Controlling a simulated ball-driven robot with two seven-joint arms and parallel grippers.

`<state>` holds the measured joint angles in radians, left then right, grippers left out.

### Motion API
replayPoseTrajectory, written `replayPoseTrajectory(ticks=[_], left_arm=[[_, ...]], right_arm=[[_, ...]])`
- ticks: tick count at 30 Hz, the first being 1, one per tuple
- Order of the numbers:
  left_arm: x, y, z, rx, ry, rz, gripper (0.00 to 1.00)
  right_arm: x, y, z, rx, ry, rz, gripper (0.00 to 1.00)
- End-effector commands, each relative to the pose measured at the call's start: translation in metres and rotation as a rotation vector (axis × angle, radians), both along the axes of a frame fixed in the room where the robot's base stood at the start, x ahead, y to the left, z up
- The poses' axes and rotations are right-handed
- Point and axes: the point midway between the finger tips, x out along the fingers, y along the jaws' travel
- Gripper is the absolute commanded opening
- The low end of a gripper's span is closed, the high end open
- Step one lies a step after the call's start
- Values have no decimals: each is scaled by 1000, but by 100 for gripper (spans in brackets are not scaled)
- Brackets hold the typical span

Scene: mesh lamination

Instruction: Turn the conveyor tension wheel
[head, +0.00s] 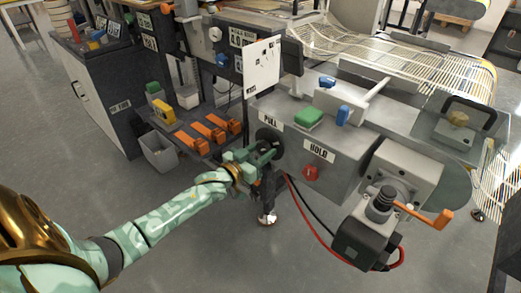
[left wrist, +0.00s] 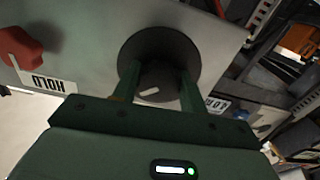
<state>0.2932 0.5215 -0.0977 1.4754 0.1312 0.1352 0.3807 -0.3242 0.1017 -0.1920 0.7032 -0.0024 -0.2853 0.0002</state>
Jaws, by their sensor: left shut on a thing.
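The tension wheel, a dark round wheel (head: 268,136) on the front of the grey machine housing, sits below the PULL label. It fills the upper middle of the left wrist view (left wrist: 160,42) and has a smaller hub with a pale mark. My left gripper (head: 268,153), green, reaches the wheel from the left. In the left wrist view its two fingers (left wrist: 160,82) stand on either side of the hub and are shut on it. The fingers hide part of the wheel. My right gripper is not in view.
A red knob (head: 311,172) sits under the HOLD label, right of the wheel. Green (head: 308,117) and blue (head: 342,115) blocks lie on the housing. An orange crank handle (head: 425,215) juts out at right. Red and black cables hang below. Orange tools (head: 208,131) lie on a shelf at left.

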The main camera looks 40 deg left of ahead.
Motion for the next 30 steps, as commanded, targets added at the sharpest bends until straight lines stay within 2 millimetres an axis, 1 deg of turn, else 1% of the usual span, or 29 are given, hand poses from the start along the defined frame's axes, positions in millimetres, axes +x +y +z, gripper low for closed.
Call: replayPoseTrajectory(ticks=[1,9,16,30], left_arm=[[0,0,3,36,-4,0,20],[0,1,2,289,-22,0,20],[0,2,1,508,-39,0,20],[0,3,1,953,-73,-2,20]], right_arm=[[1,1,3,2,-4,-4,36],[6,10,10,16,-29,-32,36],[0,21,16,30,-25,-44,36],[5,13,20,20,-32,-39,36]])
